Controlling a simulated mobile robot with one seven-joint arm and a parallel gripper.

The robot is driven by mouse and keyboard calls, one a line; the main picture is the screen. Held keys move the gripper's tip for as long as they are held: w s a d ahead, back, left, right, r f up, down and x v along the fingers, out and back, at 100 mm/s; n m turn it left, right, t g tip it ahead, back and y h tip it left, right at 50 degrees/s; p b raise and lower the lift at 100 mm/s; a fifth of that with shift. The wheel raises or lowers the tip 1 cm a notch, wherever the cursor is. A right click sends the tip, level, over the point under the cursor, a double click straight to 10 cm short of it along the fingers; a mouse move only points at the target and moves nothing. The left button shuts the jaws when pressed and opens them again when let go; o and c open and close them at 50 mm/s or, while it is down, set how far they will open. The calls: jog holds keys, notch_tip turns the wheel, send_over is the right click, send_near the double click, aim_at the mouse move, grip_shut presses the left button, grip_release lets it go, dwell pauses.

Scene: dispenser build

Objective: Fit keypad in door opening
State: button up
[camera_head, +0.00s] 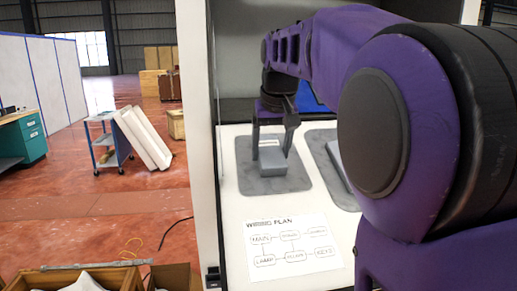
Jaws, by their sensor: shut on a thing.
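My gripper (272,152) points down over a grey mat (295,180) on the white work surface. Its two fingers are on either side of a small light grey block (270,157), and it is shut on this block. The block looks to be at or just above the mat; I cannot tell whether it touches. No key detail shows on it, so I cannot tell for sure that it is the keypad. No door opening can be made out; my purple arm hides much of the right side.
A second grey mat (321,146) with a grey piece (339,158) lies to the right, partly behind my arm. A blue item (309,98) is behind the gripper. A printed wiring plan (293,248) lies in front. A white side panel (199,150) bounds the left.

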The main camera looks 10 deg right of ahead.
jog(key=o, duration=1.5)
jog(key=shift+r, duration=0.1)
jog(key=shift+p+v, duration=0.75)
jog(key=shift+v, duration=2.2)
